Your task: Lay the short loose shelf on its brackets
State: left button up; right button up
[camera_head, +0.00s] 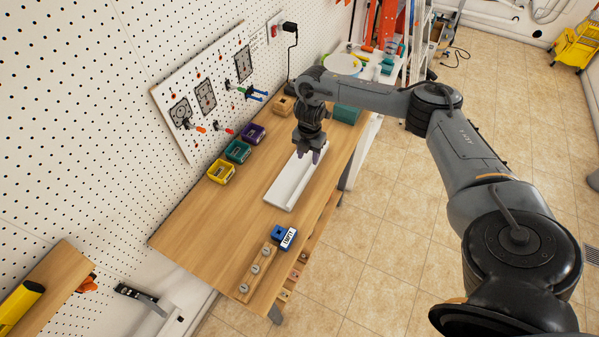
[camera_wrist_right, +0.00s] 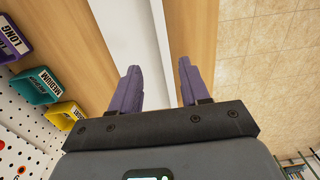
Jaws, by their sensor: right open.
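A long white tray-like piece with a raised edge (camera_head: 286,190) lies flat on the wooden workbench; I cannot tell if it is the loose shelf. My right gripper (camera_head: 312,154) is open above its far end, pointing down. In the right wrist view the purple fingertips (camera_wrist_right: 160,78) are apart, on either side of the white piece's raised edge (camera_wrist_right: 158,35), with nothing visibly gripped. A wooden shelf board (camera_head: 52,277) shows at the lower left by the pegboard. A dark bracket-like part (camera_head: 136,292) sits low beside it. My left gripper is out of view.
Yellow (camera_head: 221,172), teal (camera_head: 237,151) and purple (camera_head: 253,134) bins stand along the wall side of the bench (camera_head: 205,232). A blue box (camera_head: 284,237) and a wooden strip with round knobs (camera_head: 257,268) are near its front. Tiled floor is open at right.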

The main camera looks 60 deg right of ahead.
aim_at(310, 171)
notch_tip(310, 171, down, 2)
jog(key=f, duration=0.1)
jog(key=f+p, duration=0.1)
jog(key=f, duration=0.2)
jog(key=shift+s+f, duration=0.15)
jog(key=shift+s, duration=0.25)
jog(key=shift+f, duration=0.5)
jog(key=shift+c, duration=0.4)
grip_shut()
